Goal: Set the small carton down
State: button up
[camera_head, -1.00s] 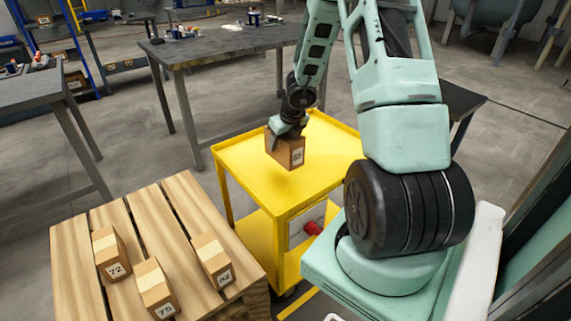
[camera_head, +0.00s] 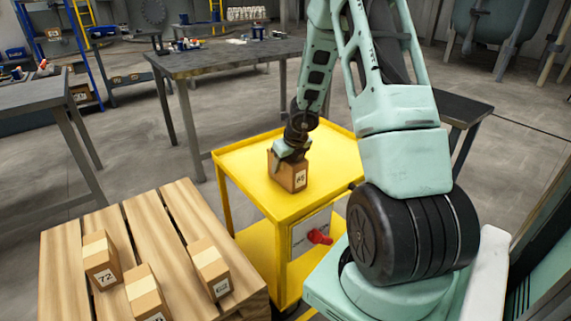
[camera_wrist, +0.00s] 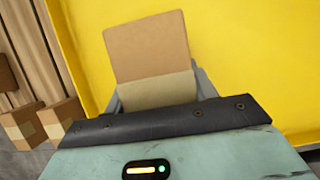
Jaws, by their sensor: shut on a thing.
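The small carton (camera_head: 290,174) is brown cardboard with a white number label on its side. My gripper (camera_head: 290,150) is shut on it from above, at the yellow cart's top (camera_head: 320,165). The carton looks upright and at or very near the cart surface; I cannot tell for sure whether it touches. In the wrist view the carton (camera_wrist: 147,48) shows between the fingers, with the yellow top behind it.
A wooden pallet (camera_head: 150,225) at the lower left bears 3 cartons, one of them a carton marked 72 (camera_head: 101,260). A grey worktable (camera_head: 225,60) stands behind the cart. The yellow top around the carton is clear.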

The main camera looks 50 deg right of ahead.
jog(key=o, duration=1.4)
jog(key=shift+f, duration=0.1)
jog(key=shift+o, duration=0.2)
jog(key=p+v, duration=0.8)
jog(key=v, duration=0.4)
jog(key=shift+s, duration=0.1)
jog(key=w+a+r+n+y, duration=0.25)
jog(key=a+n, duration=0.35)
jog(key=a, duration=0.4)
jog(key=w+a+r+n+y, duration=0.1)
jog(key=w+a+r+n, duration=0.15)
jog(key=a+n, duration=0.55)
jog(key=s+a+r+n+g+y, duration=0.1)
jog(key=s+a+r+n, duration=0.1)
jog(key=a+n, duration=0.4)
jog(key=s+a+r+n+y, duration=0.1)
jog(key=s+a+r+n, duration=0.15)
jog(key=a, duration=0.65)
jog(key=s+a+r+n+g+h, duration=0.1)
jog(key=s+a+n+h, duration=0.1)
jog(key=s+a+n, duration=0.3)
jog(key=s+a+r+n+g+h, duration=0.1)
jog(key=s+a+n, duration=0.4)
jog(key=s+n, duration=0.9)
jog(key=n+g+h, duration=0.1)
jog(key=n, duration=0.4)
jog(key=shift+s+r, duration=0.15)
jog(key=shift+s, duration=0.05)
